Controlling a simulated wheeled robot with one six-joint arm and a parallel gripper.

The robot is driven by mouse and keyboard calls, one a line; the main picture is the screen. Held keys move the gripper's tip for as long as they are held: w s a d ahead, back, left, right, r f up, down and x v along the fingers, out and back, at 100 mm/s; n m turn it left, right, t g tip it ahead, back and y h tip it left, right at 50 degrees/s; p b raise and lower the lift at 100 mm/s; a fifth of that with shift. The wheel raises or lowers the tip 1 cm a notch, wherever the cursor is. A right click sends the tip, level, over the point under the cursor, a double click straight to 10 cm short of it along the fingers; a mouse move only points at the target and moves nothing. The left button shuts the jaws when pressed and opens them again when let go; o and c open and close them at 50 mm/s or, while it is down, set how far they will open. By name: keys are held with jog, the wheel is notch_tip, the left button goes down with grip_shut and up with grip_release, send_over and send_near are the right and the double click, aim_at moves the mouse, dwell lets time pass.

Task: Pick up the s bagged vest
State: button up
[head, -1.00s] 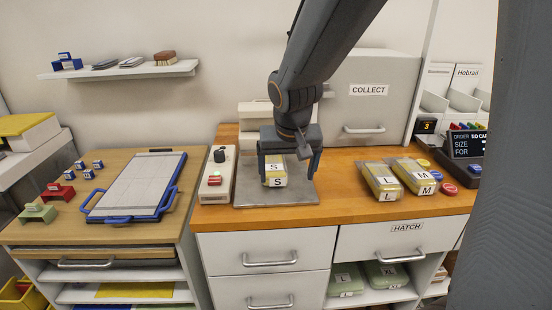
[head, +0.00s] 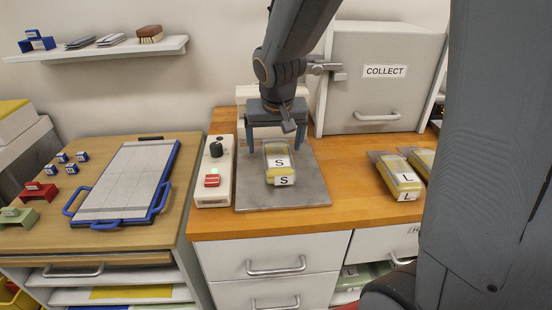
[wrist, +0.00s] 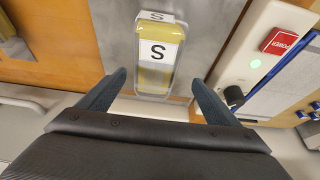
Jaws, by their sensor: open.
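The S bagged vest (head: 278,163) is a yellow pack in a clear bag with white S labels. It lies on a grey metal plate (head: 312,185) on the wooden counter. It also shows in the wrist view (wrist: 153,76), upper middle, beyond my fingertips. My gripper (head: 277,144) is open and empty, with its fingers spread wide at the far end of the vest. In the wrist view my two fingers (wrist: 160,80) stand apart on either side of the line to the vest, not touching it.
A control box (head: 213,172) with a red switch and dark knob stands left of the plate. L bagged vests (head: 400,178) lie to the right. The COLLECT cabinet (head: 385,95) stands behind. A blue-edged board (head: 128,183) lies on the left table.

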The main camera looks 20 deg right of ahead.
aim_at(278, 154)
jog(key=shift+w+d+f, duration=0.15)
jog(key=shift+d+f, duration=0.2)
jog(key=shift+f, duration=0.2)
jog(key=shift+d+p+x, duration=0.2)
jog(key=shift+p+x, duration=0.2)
jog(key=shift+x, duration=1.75)
jog(key=c, duration=1.3)
